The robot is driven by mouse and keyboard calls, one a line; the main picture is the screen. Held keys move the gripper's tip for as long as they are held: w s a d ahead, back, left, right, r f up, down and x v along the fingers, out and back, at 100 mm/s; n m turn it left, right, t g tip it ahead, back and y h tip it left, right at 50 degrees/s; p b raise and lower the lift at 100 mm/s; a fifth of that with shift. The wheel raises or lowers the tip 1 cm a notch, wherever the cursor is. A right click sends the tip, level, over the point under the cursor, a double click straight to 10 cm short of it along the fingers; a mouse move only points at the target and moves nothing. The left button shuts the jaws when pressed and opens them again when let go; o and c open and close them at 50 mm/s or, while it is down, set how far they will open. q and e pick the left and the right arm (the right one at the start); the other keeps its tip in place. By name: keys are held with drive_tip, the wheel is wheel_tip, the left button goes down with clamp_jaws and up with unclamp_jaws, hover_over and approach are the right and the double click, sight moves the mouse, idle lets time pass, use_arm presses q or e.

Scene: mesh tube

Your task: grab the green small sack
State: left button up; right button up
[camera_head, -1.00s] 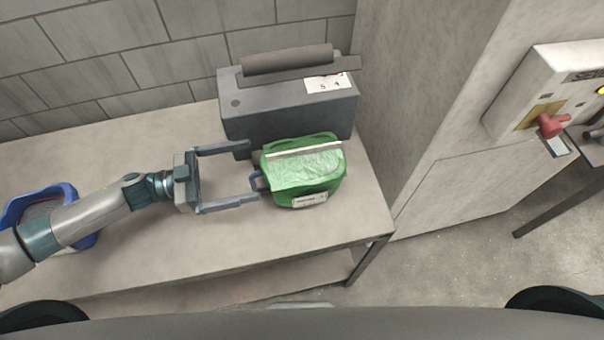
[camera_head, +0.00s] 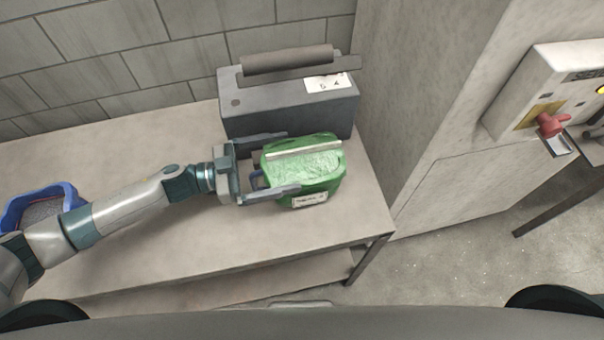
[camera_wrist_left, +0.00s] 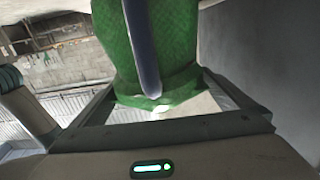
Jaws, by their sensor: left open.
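The green small sack (camera_head: 318,178) sits on the table near its right end, with a pale strip along its top, a white label on its front and a blue handle on its left side. My left gripper (camera_head: 285,163) is open, with one finger at the far side and one at the near side of the sack's left end. In the left wrist view the sack (camera_wrist_left: 180,45) hangs in the picture between the fingers, its blue handle (camera_wrist_left: 143,50) in front. I cannot tell whether the fingers touch it. My right gripper is not in view.
A grey case (camera_head: 290,105) with a dark handle stands right behind the sack, close to the far finger. A blue tray (camera_head: 68,191) lies at the table's left. The table (camera_head: 180,240) is bare in front. A wall panel with a red knob (camera_head: 551,124) is at right.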

use_arm(q)
drive_tip(key=d, duration=0.5)
drive_tip(key=shift+w+r, duration=0.2)
drive_tip(key=shift+w, duration=0.2)
drive_tip(key=shift+r, duration=0.1)
drive_tip(key=c, duration=1.8)
drive_tip(key=shift+r+b, duration=0.2)
drive_tip(key=shift+b, duration=0.1)
drive_tip(key=s+d+r+b, duration=0.1)
drive_tip(key=d+r+b, duration=0.1)
drive_tip(key=d+r, duration=0.8)
drive_tip(key=shift+d+r+b, duration=0.25)
drive_tip(key=shift+d+b, duration=0.05)
drive_tip(key=shift+d, duration=0.45)
drive_tip(key=shift+s+d, duration=0.1)
